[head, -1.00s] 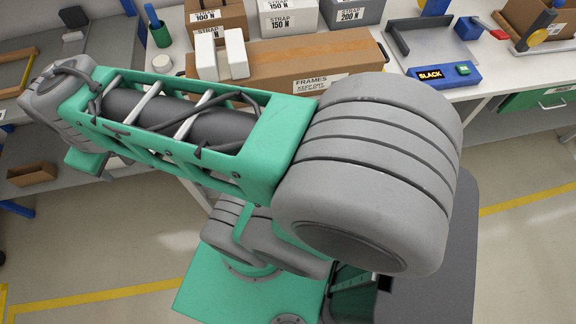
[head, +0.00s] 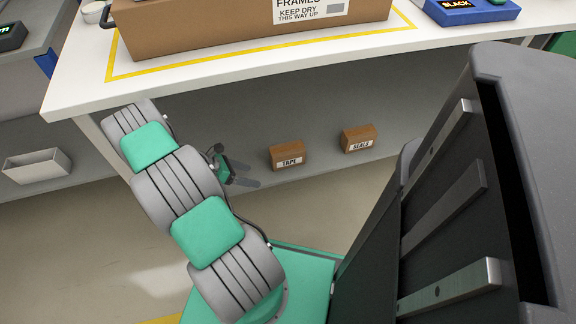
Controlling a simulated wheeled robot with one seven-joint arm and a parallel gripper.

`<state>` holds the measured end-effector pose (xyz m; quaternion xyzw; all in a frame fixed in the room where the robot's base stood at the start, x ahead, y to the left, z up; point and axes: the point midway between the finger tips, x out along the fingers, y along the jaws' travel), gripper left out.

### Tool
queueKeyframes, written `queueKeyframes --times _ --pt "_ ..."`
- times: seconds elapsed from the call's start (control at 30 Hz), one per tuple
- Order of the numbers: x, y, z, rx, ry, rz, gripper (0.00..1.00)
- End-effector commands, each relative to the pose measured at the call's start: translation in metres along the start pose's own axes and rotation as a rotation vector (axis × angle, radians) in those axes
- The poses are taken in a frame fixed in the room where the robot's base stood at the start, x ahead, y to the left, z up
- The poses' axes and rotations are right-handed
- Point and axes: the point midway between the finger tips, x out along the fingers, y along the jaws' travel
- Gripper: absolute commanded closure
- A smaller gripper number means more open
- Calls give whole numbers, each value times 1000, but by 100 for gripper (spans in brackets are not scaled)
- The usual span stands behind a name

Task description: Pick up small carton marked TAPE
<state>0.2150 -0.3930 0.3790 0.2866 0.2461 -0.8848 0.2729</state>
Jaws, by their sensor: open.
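The small brown carton marked TAPE (head: 287,153) stands upright on the grey shelf under the white table, its white label facing me. My gripper (head: 252,175) is to the left of the carton, with its dark fingers pointing right toward it. The fingers are open and apart from the carton, with nothing between them. Part of the gripper's body is hidden behind my arm.
A similar carton marked SEALS (head: 359,138) stands on the shelf to the right of the TAPE carton. The white table (head: 240,88) overhangs the shelf and bears a large FRAMES box (head: 190,32). An open white bin (head: 38,172) is at far left.

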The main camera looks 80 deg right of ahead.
Motion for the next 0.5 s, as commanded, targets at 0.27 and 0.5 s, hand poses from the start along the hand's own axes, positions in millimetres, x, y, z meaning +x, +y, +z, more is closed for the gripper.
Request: queueKeyframes --times 0.27,0.5 --pt "57 58 75 308 -284 9 20" --pt "81 57 91 334 -314 3 20"
